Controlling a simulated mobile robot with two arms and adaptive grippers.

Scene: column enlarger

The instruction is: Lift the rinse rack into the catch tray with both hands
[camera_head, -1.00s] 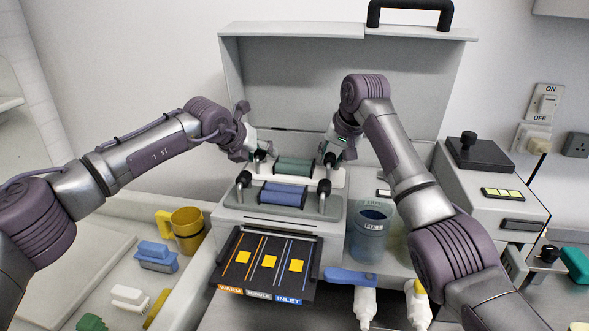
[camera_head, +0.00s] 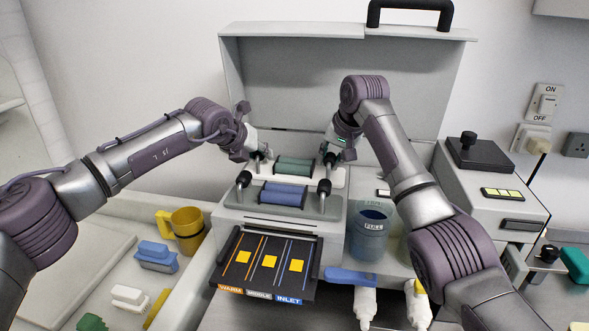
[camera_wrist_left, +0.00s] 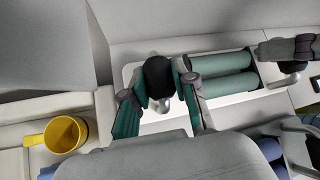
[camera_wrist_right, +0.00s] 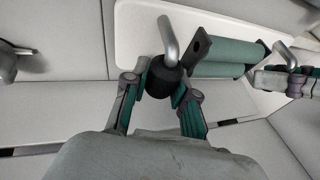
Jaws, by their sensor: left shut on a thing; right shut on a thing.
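A white rack with green rollers (camera_head: 294,167), which appears to be the rinse rack, sits at the back of the grey machine. It has a black-knobbed bent metal handle at each end. My left gripper (camera_head: 259,154) is shut on the left handle's black knob, seen between its fingers in the left wrist view (camera_wrist_left: 159,77). My right gripper (camera_head: 333,155) is shut on the right handle's black knob, seen in the right wrist view (camera_wrist_right: 162,80). I cannot tell whether the rack is clear of the surface below. I cannot identify the catch tray with certainty.
A blue roller rack (camera_head: 283,194) with black-knobbed handles sits just in front. A raised grey lid (camera_head: 340,75) stands behind. A black panel (camera_head: 262,263) labelled WARM, MIDDLE and INLET is at the front. A blue container (camera_head: 370,235) stands right, a yellow mug (camera_head: 187,230) left.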

